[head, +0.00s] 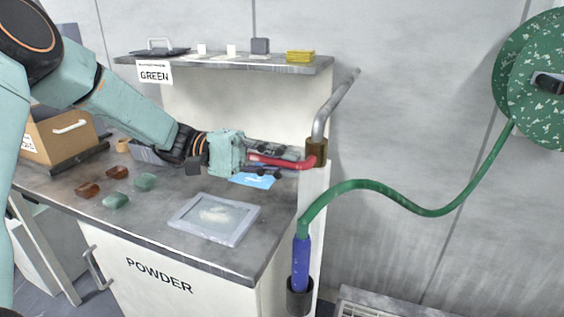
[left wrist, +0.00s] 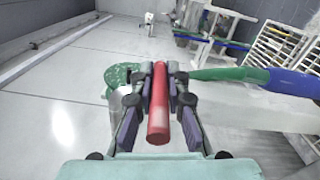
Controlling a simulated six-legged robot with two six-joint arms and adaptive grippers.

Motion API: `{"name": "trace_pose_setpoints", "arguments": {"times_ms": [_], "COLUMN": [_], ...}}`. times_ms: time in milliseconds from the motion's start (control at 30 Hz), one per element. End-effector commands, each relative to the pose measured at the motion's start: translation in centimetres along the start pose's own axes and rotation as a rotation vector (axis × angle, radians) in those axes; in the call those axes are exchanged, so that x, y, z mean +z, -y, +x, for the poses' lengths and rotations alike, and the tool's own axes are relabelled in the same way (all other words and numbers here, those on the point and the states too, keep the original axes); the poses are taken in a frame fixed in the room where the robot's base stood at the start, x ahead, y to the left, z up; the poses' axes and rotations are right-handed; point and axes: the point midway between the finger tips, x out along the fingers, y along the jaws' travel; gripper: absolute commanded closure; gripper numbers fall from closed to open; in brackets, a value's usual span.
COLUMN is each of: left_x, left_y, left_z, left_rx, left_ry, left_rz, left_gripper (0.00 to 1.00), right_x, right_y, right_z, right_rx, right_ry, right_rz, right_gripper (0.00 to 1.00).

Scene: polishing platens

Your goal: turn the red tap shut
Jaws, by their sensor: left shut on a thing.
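The red tap handle (head: 286,161) sticks out to the left from a brass-coloured tap body (head: 316,153) at the right end of the bench, below a grey pipe (head: 336,103). My left gripper (head: 265,163) reaches in from the left over the bench and is shut on the handle. In the left wrist view the red handle (left wrist: 158,118) lies between the two fingers of my left gripper (left wrist: 159,85), its rounded end towards the camera. The tap body is hard to make out there. My right gripper is not in view.
The bench (head: 70,188) bears red and green lumps and a shallow tray (head: 214,218) of powder. A shelf (head: 220,64) runs behind. A green hose (head: 400,202) with a blue end (head: 301,262) hangs below the tap. A green reel (head: 530,85) is at the right.

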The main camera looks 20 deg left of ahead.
Motion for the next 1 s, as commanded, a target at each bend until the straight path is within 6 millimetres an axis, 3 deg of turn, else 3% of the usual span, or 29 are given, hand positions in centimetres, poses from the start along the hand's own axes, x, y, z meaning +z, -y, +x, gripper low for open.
{"name": "trace_pose_setpoints", "arguments": {"times_ms": [300, 633, 767, 1000], "left_x": [0.0, 0.0, 0.0, -0.1], "left_y": [0.1, 0.0, -0.1, 0.0], "left_z": [0.0, -0.3, -1.8, -6.8], "left_rx": [-0.001, 0.001, 0.003, 0.002], "left_ry": [0.001, 0.0, -0.001, -0.003], "left_rz": [-0.001, 0.0, 0.002, 0.001], "left_gripper": [0.63, 0.63, 0.63, 0.63], "right_x": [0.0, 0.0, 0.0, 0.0], "right_y": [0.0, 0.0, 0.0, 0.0], "right_z": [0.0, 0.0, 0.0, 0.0], "right_rx": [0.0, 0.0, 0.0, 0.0], "right_ry": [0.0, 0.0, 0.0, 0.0], "right_rz": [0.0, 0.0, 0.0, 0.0], "right_gripper": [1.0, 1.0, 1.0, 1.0]}}
